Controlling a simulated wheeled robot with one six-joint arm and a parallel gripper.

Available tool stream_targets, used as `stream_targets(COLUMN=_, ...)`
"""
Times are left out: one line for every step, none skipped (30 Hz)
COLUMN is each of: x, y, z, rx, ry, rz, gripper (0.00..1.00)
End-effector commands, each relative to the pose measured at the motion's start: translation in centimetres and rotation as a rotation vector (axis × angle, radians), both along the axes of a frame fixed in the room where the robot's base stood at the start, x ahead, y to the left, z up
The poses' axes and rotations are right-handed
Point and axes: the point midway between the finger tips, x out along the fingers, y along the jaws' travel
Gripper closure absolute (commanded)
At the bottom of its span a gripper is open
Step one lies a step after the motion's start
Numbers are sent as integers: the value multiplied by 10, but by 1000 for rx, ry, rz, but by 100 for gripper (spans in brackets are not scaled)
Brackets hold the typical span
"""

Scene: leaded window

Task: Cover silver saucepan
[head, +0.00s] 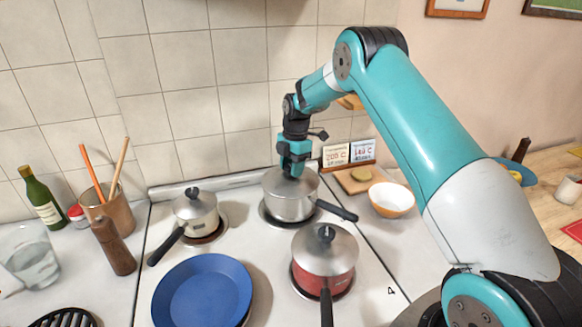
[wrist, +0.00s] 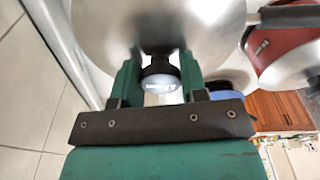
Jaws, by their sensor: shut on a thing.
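The silver saucepan (head: 289,209) stands on the rear right of the white stove, its black handle pointing to the lower right. A silver lid (head: 304,183) is over its top, level with the rim and roughly centred. I cannot tell whether it rests fully on the rim. My gripper (head: 293,172) points down from above and is shut on the lid's dark knob. In the wrist view the knob (wrist: 158,75) sits between my two teal fingers, with the shiny lid (wrist: 105,35) beyond. The inside of the saucepan is hidden.
A cream saucepan with a lid (head: 195,208) stands to the left, and a red saucepan with a lid (head: 325,262) in front. A blue pan (head: 203,292) is at the front left. An orange-white bowl (head: 391,200) and cutting board (head: 347,182) are to the right.

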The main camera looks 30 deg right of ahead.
Motion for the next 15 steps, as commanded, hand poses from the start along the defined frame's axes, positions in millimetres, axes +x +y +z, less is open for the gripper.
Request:
stream_targets(x=0, y=0, z=1, rx=0, ry=-1, rz=0, gripper=98)
stream_targets(x=0, y=0, z=1, rx=0, ry=-1, rz=0, gripper=98)
stream_targets(x=0, y=0, z=1, rx=0, ry=-1, rz=0, gripper=98)
stream_targets(x=0, y=0, z=1, rx=0, ry=-1, rz=0, gripper=98)
stream_targets(x=0, y=0, z=1, rx=0, ry=-1, rz=0, gripper=98)
stream_targets(x=0, y=0, z=1, rx=0, ry=-1, rz=0, gripper=98)
stream_targets(x=0, y=0, z=1, rx=0, ry=-1, rz=0, gripper=53)
stream_targets(x=0, y=0, z=1, rx=0, ry=-1, rz=0, gripper=47)
stream_targets(x=0, y=0, z=1, rx=0, ry=-1, rz=0, gripper=37)
stream_targets(x=0, y=0, z=1, rx=0, ry=-1, rz=0, gripper=31)
stream_targets(x=0, y=0, z=1, rx=0, ry=-1, rz=0, gripper=31)
stream_targets(x=0, y=0, z=1, rx=0, ry=-1, rz=0, gripper=31)
stream_targets(x=0, y=0, z=1, rx=0, ry=-1, rz=0, gripper=31)
stream_targets(x=0, y=0, z=1, rx=0, ry=-1, rz=0, gripper=31)
stream_targets(x=0, y=0, z=0, rx=0, ry=-1, rz=0, gripper=31)
